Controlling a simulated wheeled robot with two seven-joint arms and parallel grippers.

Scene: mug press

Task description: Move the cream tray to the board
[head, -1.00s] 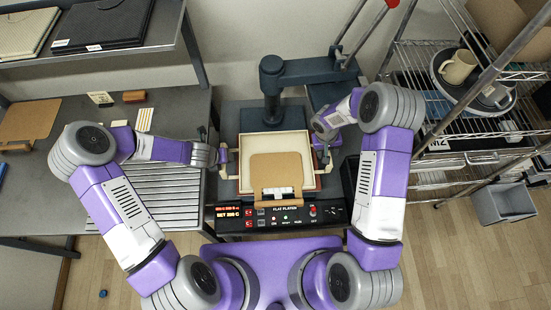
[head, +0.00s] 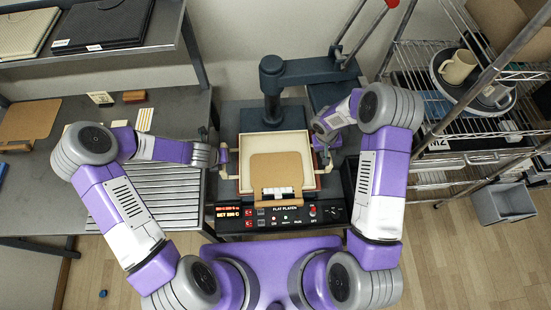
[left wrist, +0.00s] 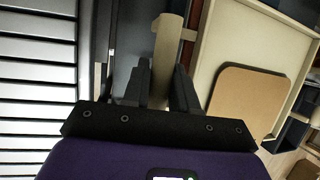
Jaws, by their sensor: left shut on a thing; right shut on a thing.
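The cream tray (head: 258,144) sits on the flat platen of the press in the middle of the head view, and part of it shows in the left wrist view (left wrist: 232,42). A tan rounded panel (head: 275,170) lies over its front part. My left gripper (head: 224,160) is shut on the tray's left handle (left wrist: 165,50); the fingers sit on both sides of the handle. My right gripper (head: 323,158) is shut on the right handle; its fingertips are small here. A brown board (head: 28,119) lies on the left table.
The press post (head: 271,90) and arm stand behind the tray. The control panel (head: 282,214) is in front. A slatted rack (head: 170,205) lies to the left. A wire shelf (head: 440,110) with a mug (head: 458,68) stands right. A stamp and striped card lie near the left table's back.

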